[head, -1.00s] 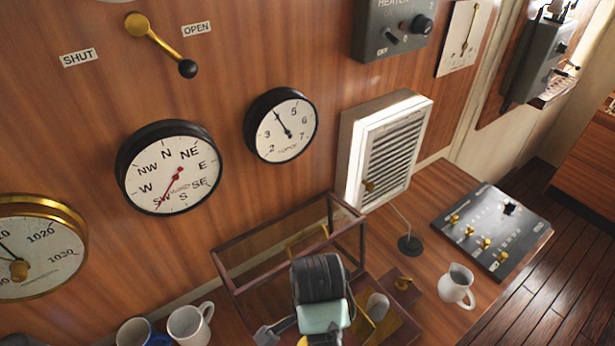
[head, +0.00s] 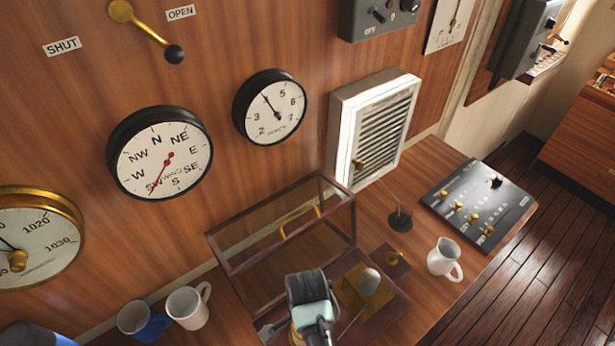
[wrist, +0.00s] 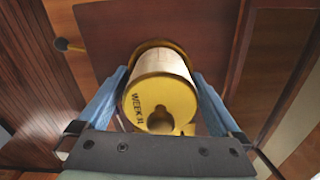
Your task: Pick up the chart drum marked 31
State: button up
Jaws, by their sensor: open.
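The chart drum (wrist: 158,95) is a pale cylinder with yellow ends, seen end-on in the wrist view. Its near end carries the word WEEK and a small number that looks like 31. My gripper (wrist: 160,74) is open, with one blue finger on each side of the drum. I cannot tell whether the fingers touch it. In the head view my gripper (head: 310,312) is over the front of the wooden base of a glazed case, and it mostly hides the drum.
The dark-framed glass case (head: 283,232) stands behind my gripper. A brass part (head: 352,297) is just right of it. Mugs (head: 187,308) stand at left, a white jug (head: 444,260) and a control panel (head: 480,205) at right. Gauges line the wall.

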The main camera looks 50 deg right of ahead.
jog(key=c, duration=1.3)
jog(key=shift+c, duration=0.2)
jog(key=shift+r, duration=0.1)
